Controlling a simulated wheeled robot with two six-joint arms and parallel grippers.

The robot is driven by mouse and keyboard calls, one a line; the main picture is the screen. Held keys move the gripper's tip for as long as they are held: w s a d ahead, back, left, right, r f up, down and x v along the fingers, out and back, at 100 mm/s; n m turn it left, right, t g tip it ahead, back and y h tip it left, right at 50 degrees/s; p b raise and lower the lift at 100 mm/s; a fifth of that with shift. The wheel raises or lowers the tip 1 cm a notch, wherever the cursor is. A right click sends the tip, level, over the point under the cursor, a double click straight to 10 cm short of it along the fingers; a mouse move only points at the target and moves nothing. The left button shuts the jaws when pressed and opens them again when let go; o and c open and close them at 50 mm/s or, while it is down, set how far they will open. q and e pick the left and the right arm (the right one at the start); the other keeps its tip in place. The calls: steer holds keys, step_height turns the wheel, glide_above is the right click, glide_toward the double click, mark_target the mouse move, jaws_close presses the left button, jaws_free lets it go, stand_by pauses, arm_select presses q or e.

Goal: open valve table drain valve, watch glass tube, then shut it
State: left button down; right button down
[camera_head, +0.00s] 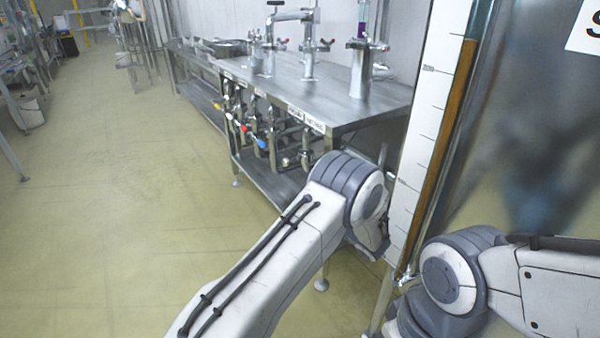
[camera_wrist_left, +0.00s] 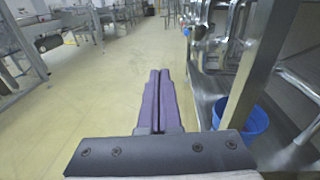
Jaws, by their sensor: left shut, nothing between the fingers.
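The steel valve table (camera_head: 330,95) stands in the middle of the head view, with labels along its front edge. Under the edge are several small valves with coloured handles, among them a yellow handle (camera_head: 229,116) and a red one; I cannot tell which is the drain valve. The tall glass tube (camera_head: 443,150) stands at the right beside a white scale, with brown liquid inside. My left gripper (camera_wrist_left: 158,75) is shut and empty over the floor, left of a table in the left wrist view. It is hidden in the head view. My right gripper is not in view.
Taps with red handles stand on the table top. A blue bucket (camera_wrist_left: 242,117) stands by a steel leg in the left wrist view. The pale floor (camera_head: 110,200) at the left is open, with benches along the far left side.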

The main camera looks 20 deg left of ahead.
arm_select(q)
steer(key=w+f+m+t, duration=0.5)
steer(key=b, duration=0.2)
glide_toward(293, 160)
step_height(293, 160, down, 3)
steer(key=w+a, duration=0.3)
steer(key=shift+w+a+r+h, duration=0.25)
steer(key=shift+w+r, duration=0.15)
steer(key=shift+r, duration=0.3)
steer(key=shift+w+a+r+h, duration=0.2)
steer(key=shift+w+r, duration=0.25)
steer(key=shift+r, duration=0.3)
steer(key=shift+r, duration=0.1)
